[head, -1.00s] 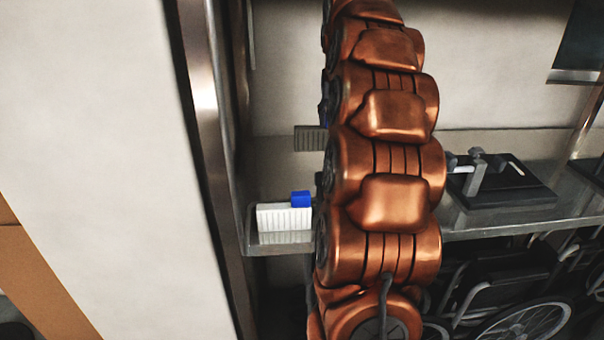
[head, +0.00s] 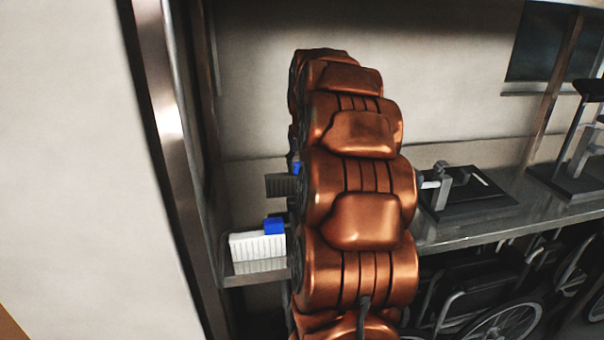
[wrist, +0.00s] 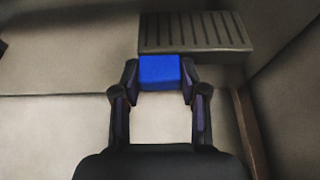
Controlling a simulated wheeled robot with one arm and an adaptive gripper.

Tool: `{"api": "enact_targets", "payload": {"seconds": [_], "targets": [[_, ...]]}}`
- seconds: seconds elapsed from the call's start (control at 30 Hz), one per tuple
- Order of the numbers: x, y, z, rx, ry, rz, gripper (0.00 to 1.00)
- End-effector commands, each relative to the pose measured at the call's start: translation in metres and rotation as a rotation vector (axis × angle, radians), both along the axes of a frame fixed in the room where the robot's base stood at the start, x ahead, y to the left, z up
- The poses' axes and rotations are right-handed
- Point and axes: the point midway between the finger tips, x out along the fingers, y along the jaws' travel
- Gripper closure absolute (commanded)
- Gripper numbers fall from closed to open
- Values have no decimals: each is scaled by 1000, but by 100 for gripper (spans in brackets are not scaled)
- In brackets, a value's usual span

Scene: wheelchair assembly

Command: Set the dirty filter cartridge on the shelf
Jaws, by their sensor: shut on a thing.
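The dirty filter cartridge is a grey ribbed block (wrist: 195,32) with a blue tab (wrist: 160,71). In the wrist view my gripper (wrist: 160,85) is shut on the blue tab, and the grey body lies beyond the fingertips, extending right. In the head view the grey body (head: 281,186) sticks out left of my copper arm, which hides my gripper and the rest of the cartridge. The shelf (head: 470,228) is a grey metal ledge along the wall. The cartridge appears over its left end; I cannot tell whether it touches it.
A white ribbed cartridge (head: 258,246) with a blue tab stands at the shelf's left front edge. A metal post (head: 165,110) rises left of it. A black-based fixture (head: 465,195) stands on the shelf right of my arm. Wheelchairs (head: 490,295) are under the shelf.

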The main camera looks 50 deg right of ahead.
Motion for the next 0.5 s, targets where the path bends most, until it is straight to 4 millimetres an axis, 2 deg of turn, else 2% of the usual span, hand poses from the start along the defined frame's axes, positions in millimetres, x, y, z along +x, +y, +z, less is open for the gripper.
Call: {"api": "enact_targets", "payload": {"seconds": [0.3, 0.5], "targets": [[-2, 0, -29, 4, 4, -2, 93], [-1, -1, -31, 0, 1, -2, 93]]}}
